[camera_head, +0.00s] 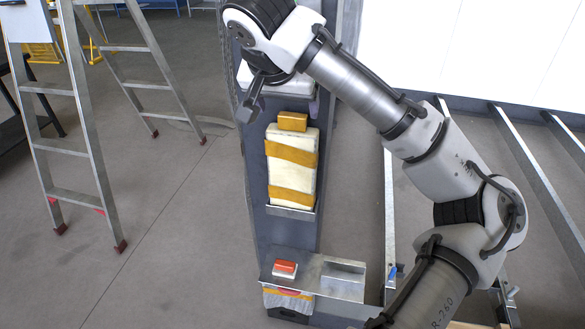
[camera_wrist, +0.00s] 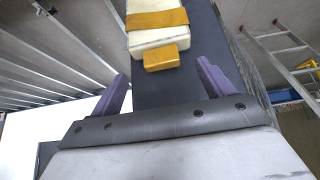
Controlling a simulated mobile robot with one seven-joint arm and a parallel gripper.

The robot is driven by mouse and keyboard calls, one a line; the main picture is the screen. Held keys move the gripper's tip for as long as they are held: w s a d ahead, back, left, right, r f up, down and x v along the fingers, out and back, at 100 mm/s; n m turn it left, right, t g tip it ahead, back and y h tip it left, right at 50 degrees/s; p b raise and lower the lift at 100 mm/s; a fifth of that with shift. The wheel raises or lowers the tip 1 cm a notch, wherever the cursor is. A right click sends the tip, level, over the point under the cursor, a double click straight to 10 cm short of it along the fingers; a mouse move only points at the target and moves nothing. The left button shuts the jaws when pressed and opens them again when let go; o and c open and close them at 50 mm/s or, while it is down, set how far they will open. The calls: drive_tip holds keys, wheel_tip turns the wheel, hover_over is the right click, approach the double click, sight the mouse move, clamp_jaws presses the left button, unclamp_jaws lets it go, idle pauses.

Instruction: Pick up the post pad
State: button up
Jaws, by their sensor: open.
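The post pad (camera_head: 291,178) is a cream upright block with two yellow bands, standing against the dark post on a small metal ledge. A small yellow block (camera_head: 292,121) sits at its top end. In the wrist view the pad (camera_wrist: 153,38) and the yellow block (camera_wrist: 166,57) lie ahead of the fingers. My gripper (camera_head: 280,110) is just above the pad in the head view. In the wrist view my gripper (camera_wrist: 161,82) has its two purple fingers spread wide, with nothing between them. The yellow block appears a little beyond the fingertips. The pad's back is hidden.
The dark post (camera_head: 256,180) rises behind the pad. Below is a metal shelf (camera_head: 312,272) with a red-topped button box (camera_head: 285,269). A stepladder (camera_head: 88,130) stands at left. Metal rails (camera_head: 389,215) run along the floor at right.

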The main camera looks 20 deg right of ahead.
sight(292, 116)
drive_tip(key=w+d+f+p, duration=0.1)
drive_tip(key=w+d+f, duration=0.1)
drive_tip(key=w+f, duration=0.1)
drive_tip(key=shift+w+d+f+p, duration=0.1)
drive_tip(key=shift+f+p, duration=0.15)
drive_tip(key=shift+p, duration=0.15)
drive_tip(key=shift+w+f, duration=0.15)
drive_tip(key=shift+f, duration=0.25)
drive_tip(key=shift+c, duration=0.3)
drive_tip(key=c, duration=1.3)
